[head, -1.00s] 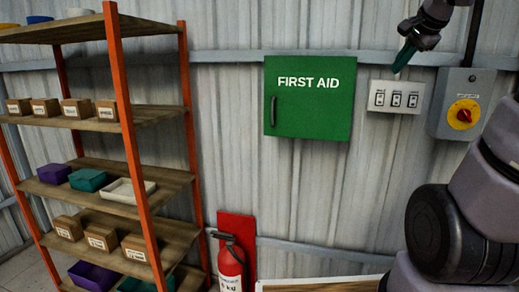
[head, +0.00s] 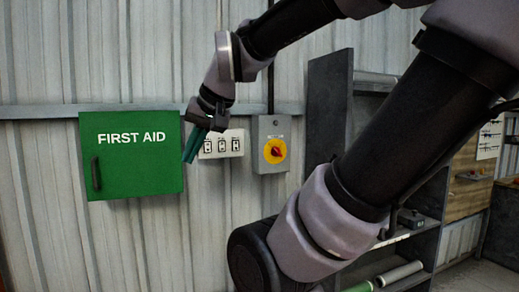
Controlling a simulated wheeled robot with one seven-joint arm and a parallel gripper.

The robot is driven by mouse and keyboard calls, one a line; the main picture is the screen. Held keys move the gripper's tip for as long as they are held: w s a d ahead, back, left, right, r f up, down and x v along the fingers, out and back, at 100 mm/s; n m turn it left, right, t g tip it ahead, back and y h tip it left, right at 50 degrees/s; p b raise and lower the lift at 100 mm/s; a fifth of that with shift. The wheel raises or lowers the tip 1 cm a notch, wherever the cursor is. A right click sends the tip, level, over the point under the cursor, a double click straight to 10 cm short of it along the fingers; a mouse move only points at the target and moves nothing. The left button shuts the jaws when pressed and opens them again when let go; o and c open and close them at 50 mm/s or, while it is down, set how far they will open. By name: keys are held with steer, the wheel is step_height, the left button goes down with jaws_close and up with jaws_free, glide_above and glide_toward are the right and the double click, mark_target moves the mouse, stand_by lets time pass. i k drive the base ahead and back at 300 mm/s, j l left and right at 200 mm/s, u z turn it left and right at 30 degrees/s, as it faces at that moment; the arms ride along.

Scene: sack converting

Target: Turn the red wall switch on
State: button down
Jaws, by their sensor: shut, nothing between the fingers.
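A red rotary knob (head: 277,152) sits on a yellow round plate on the front of a grey switch box (head: 272,130) on the corrugated wall. Its exact turn position is too small to tell. To its left, a white panel (head: 238,146) carries three small switches in a row. My gripper (head: 191,158) has teal fingers that point down and are shut and empty. In the picture it lies left of the white panel, overlapping its left edge, and well left of the red knob. Whether it touches the wall or panel I cannot tell.
A green first aid cabinet (head: 130,152) is on the wall just left of my gripper. A dark shelf unit (head: 330,110) stands right of the switch box, partly behind my arm. A conduit runs up the wall from the box.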

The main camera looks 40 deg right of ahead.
mark_target(276, 151)
steer(key=z, duration=1.25)
steer(key=i+j, duration=0.1)
steer(key=j, duration=0.45)
steer(key=i+j, duration=0.1)
steer(key=j, duration=0.45)
steer(key=k+u, duration=0.05)
